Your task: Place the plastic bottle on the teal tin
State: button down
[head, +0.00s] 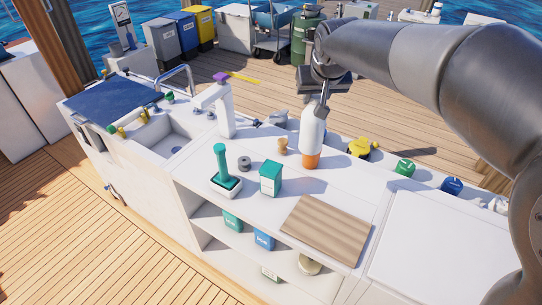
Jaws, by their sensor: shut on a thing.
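The plastic bottle (312,135), white with an orange lower end, hangs upright below my gripper (319,101). My gripper is shut on its upper end, and the far finger is partly hidden. I cannot tell whether the bottle's bottom touches the counter or is just above it. The teal tin (270,180), box-shaped with a white label, stands upright on the counter, to the left of the bottle and nearer the camera. Its top is clear. A similar teal box (232,220) sits on the shelf below.
A small tan object (282,146) stands just left of the bottle. A green-handled tool on a base (223,170), a dark ring (244,163) and a wooden board (325,230) are near the tin. A white purple-topped bottle (225,108) stands by the sink (175,130).

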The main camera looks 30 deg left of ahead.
jog(key=s+a+f, duration=0.3)
jog(key=a+f, duration=0.7)
jog(key=a, duration=0.1)
jog(key=shift+f, duration=0.5)
jog(key=c, duration=1.1)
grip_release()
jog(key=v, duration=1.2)
